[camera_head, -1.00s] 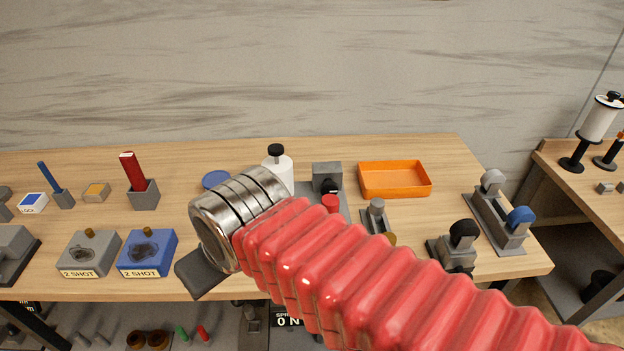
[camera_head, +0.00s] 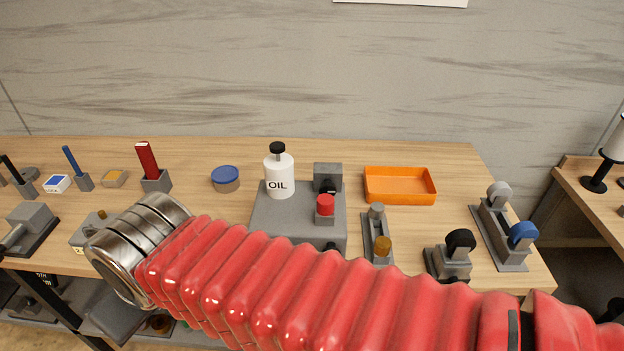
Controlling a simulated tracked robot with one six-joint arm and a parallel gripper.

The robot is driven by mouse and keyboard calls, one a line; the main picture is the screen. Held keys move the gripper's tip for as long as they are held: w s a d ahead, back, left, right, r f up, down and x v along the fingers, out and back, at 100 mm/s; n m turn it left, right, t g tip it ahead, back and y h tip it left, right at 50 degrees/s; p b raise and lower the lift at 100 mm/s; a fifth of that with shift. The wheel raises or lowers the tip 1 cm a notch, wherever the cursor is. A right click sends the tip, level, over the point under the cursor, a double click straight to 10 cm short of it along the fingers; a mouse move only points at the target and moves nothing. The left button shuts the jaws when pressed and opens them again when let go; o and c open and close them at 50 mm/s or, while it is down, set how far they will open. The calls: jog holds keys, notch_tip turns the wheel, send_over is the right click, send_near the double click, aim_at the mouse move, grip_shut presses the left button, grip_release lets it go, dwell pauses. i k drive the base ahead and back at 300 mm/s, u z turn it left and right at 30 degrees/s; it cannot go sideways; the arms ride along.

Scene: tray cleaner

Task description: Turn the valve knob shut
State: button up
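No part is labelled as the valve knob, and I cannot tell for sure which one it is. A red round knob (camera_head: 325,205) stands on a small grey block on the grey base unit (camera_head: 283,226). Behind it, a grey block (camera_head: 327,170) carries a small black part (camera_head: 328,185), partly covered by the red knob.
A white oil bottle (camera_head: 279,178) stands on the grey unit. An orange tray (camera_head: 400,186), a fixture with a brown knob (camera_head: 383,246), a black-knobbed block (camera_head: 455,257) and a blue-knobbed fixture (camera_head: 522,232) are to the right. A blue-lidded tin (camera_head: 226,178) is left. My red arm covers the front edge.

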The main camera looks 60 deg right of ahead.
aim_at(328, 186)
jog(key=u, duration=0.25)
jog(key=k, duration=1.3)
jog(key=z, duration=0.6)
jog(key=i, duration=1)
jog(key=z, duration=0.15)
